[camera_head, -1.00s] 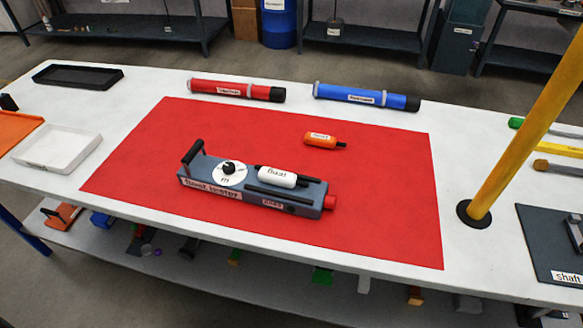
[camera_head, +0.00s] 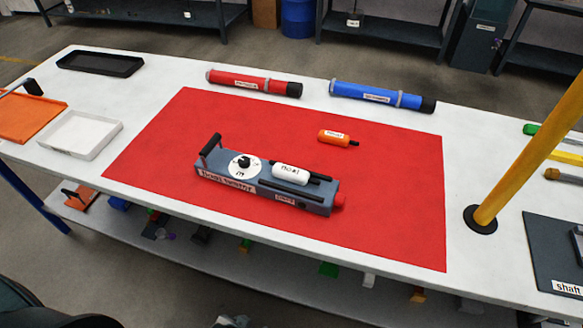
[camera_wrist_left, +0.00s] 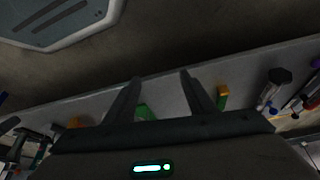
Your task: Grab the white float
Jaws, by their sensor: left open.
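The white float (camera_head: 290,174) lies on top of the grey float tester (camera_head: 262,187), which sits on the red mat (camera_head: 390,220). An orange float (camera_head: 338,138) lies on the mat behind it. My left gripper (camera_wrist_left: 160,82) shows in the left wrist view with its two fingers apart and nothing between them. That view looks at the lower shelf and the floor, and the white float is not in it. Neither gripper shows clearly in the head view; a dark part of my body is at its bottom left.
A red tube (camera_head: 253,83) and a blue tube (camera_head: 381,96) lie behind the mat. A yellow post (camera_head: 525,155) stands at the right. A white tray (camera_head: 80,134), an orange tray (camera_head: 30,118) and a black tray (camera_head: 100,63) are at the left.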

